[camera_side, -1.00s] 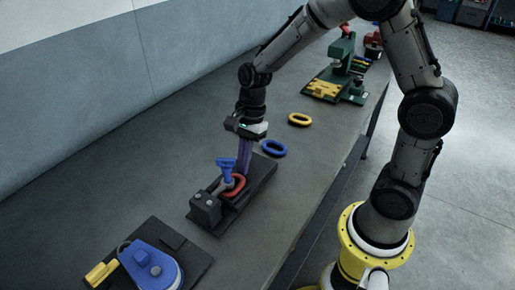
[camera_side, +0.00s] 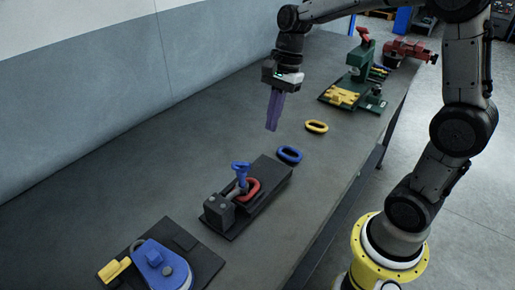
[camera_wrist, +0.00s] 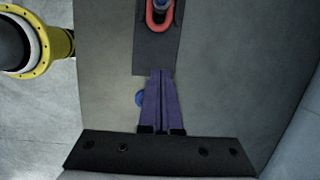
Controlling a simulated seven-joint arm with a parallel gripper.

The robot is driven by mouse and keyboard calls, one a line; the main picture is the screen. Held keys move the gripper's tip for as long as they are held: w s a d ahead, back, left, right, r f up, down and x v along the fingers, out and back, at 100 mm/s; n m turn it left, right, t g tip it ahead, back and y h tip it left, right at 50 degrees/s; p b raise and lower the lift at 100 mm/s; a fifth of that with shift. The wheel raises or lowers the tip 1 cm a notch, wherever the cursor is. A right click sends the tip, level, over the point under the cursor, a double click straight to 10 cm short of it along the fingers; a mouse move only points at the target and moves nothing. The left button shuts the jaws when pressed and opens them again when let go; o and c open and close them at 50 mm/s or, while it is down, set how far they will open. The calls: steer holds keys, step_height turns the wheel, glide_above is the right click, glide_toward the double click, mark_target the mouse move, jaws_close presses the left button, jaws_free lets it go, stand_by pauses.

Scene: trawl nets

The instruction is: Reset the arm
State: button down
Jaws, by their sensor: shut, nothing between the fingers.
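My gripper (camera_side: 271,128) has long purple fingers, shut with nothing between them. It hangs above the table (camera_side: 150,165), behind the black fixture and clear of everything. In the wrist view the fingers (camera_wrist: 160,73) point toward the black fixture base (camera_wrist: 154,52). The black fixture (camera_side: 270,180) carries a blue-handled part (camera_side: 240,168) and a red ring (camera_side: 254,188). The red ring also shows at the top edge of the wrist view (camera_wrist: 149,25).
A blue ring (camera_side: 289,155) and a yellow ring (camera_side: 316,127) lie on the table. A green press (camera_side: 361,62) and a red vise (camera_side: 405,50) stand at the back. A blue device (camera_side: 158,264) on a dark plate is in front. The table's left side is bare.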

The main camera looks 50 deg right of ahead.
steer(key=s+a+r+n+t+h, duration=0.1)
steer(key=s+a+r+n+t, duration=0.2)
steer(key=s+r+n, duration=0.55)
steer(key=s+d+f+n+t+h, duration=0.1)
steer(key=s+f+n+t, duration=0.1)
steer(key=s+f+n, duration=0.3)
steer(key=s+n, duration=0.4)
steer(key=shift+d+f+h, duration=0.25)
steer(key=shift+h, duration=0.15)
